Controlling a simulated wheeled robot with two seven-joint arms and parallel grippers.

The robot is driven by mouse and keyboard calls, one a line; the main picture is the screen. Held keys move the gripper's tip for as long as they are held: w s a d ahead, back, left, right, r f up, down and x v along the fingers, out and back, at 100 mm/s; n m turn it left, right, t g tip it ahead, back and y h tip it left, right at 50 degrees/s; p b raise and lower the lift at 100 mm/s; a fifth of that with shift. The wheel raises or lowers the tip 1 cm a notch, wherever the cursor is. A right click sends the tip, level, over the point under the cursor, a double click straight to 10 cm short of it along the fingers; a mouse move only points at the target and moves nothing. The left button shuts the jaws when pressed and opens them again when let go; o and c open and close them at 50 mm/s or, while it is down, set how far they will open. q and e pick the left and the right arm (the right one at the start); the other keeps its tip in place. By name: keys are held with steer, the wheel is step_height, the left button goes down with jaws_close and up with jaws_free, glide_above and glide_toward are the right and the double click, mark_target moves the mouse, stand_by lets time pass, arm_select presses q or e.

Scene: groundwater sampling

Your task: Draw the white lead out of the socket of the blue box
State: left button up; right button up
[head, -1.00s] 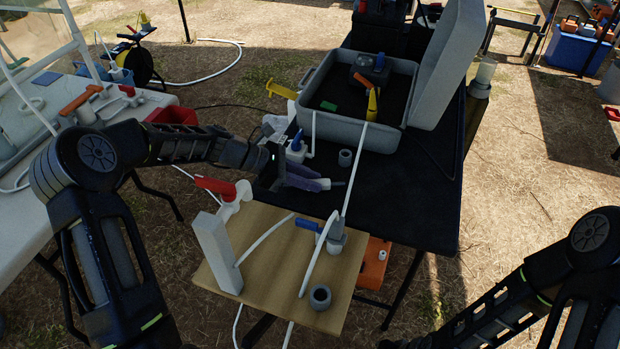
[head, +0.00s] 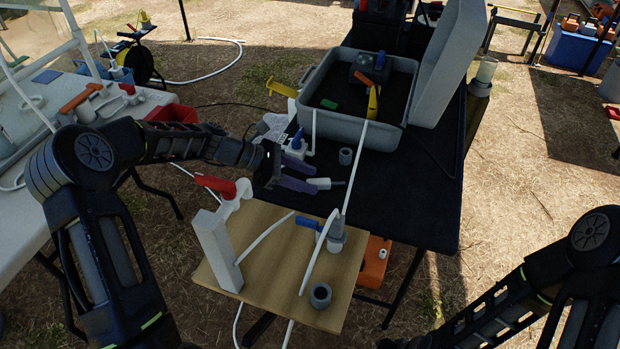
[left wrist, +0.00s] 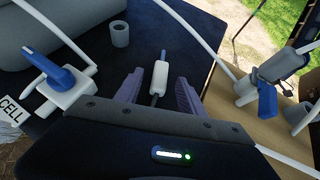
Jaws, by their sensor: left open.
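In the left wrist view the white lead end (left wrist: 160,77) shows between the two purple fingers of my open left gripper (left wrist: 155,80), apart from both. A dark cord continues from its near end toward the palm. A dark box with a blue part on top (head: 370,70) stands in the open grey case; I cannot tell if it is the blue box. No socket shows clearly. My right gripper is out of view.
The open grey case (head: 300,112) stands behind the gripper. A white fitting with a blue lever (left wrist: 62,80) is left of the fingers, and a grey ring (left wrist: 119,34) stands beyond.

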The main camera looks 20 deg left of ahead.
arm_select(q)
steer(key=v, duration=0.6)
steer(key=shift+a+r, duration=0.1)
steer(key=shift+a, duration=0.15)
steer(key=shift+s, duration=0.1)
stand_by(0.5)
